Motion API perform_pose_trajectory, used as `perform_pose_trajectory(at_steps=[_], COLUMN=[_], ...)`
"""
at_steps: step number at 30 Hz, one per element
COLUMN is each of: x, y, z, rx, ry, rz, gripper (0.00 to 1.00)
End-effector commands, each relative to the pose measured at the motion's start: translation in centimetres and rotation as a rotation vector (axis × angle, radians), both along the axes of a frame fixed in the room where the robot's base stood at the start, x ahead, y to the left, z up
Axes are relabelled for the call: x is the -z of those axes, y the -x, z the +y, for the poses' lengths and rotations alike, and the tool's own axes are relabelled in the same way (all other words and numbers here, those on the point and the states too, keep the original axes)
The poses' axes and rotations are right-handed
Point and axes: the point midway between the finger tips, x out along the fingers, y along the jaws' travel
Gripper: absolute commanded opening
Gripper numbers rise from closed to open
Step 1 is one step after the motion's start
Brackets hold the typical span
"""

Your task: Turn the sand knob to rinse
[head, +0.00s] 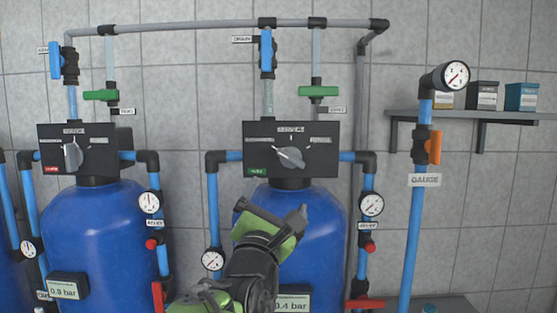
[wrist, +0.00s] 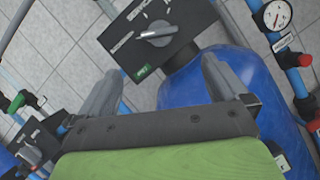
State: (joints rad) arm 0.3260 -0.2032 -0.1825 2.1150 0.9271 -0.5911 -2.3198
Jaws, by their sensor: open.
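The right control box (head: 318,143) sits on a blue tank and carries a grey knob (head: 290,157) with a green label below left. "SERVICE" is printed above this knob, with smaller labels on both sides. The knob's bar is tilted, sloping from upper left to lower right. It also shows in the wrist view (wrist: 158,34), beyond the fingers. The left control box (head: 105,140) has a red label and an upright knob (head: 73,156). I cannot read which one is marked sand. My gripper (head: 271,213) is open and empty, below the right box and apart from its knob.
Blue pipes, gauges (head: 372,204) and red valves (head: 365,304) flank both tanks. Green valve handles (head: 318,91) sit above the boxes. A gauge pipe (head: 414,220) with an orange handle stands at right, near a shelf (head: 460,114) with boxes. Space before the right knob looks clear.

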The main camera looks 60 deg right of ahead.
Motion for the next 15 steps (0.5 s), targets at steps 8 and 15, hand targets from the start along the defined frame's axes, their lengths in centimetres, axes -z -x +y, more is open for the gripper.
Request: perform_pose_trajectory(at_steps=[8, 15], x=[-2.5, -4.5], y=[-1.5, -2.9], z=[-6.0, -11.3], rx=[0.006, 0.003], ry=[-0.001, 0.001], rz=[0.001, 0.001], gripper=[1.0, 1.0])
